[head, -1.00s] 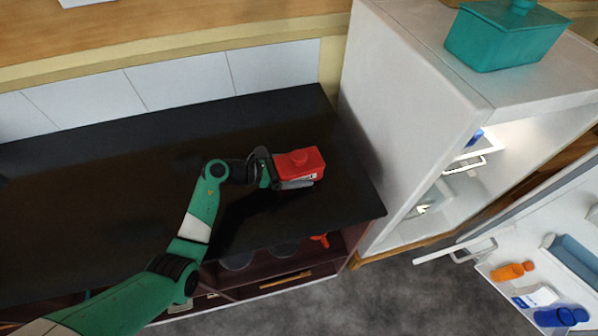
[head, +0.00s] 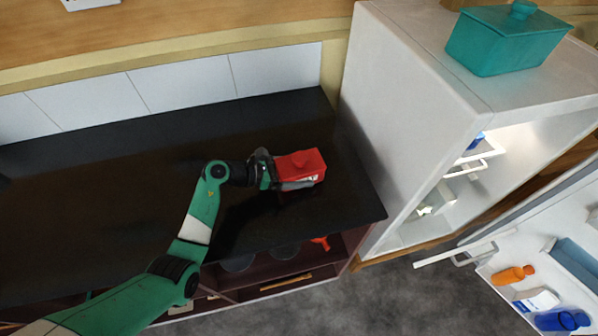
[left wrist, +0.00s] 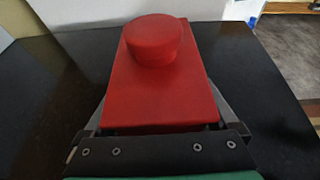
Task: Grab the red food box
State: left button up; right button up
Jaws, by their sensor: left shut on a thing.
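The red food box (head: 302,163), with a round knob on its lid, is on or just above the dark countertop (head: 110,190) near its right end. I cannot tell whether it touches the counter. My left gripper (head: 287,178) is shut on the box, with its fingers along the box's sides. In the left wrist view the red box (left wrist: 160,90) fills the middle, knob at the far end, between the fingers. My right gripper is not in view.
A white fridge (head: 410,120) stands right of the counter, its door (head: 560,240) open with bottles on the shelves. A teal lidded box (head: 510,40) sits on top. Open shelves with an orange item (head: 320,242) lie below the counter.

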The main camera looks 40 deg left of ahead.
aim_at(292, 165)
pick_arm(q)
notch_tip(292, 165, up, 3)
jog(key=shift+r+p, duration=0.15)
jog(key=shift+p, duration=0.6)
jog(key=s+d+r+p, duration=0.2)
jog(key=d+r+p, duration=0.1)
jog(key=d, duration=0.3)
jog(key=s+d+r+p, duration=0.3)
jog(key=d+r, duration=0.3)
jog(key=shift+s+d+r, duration=0.15)
jog(key=shift+s+d, duration=0.2)
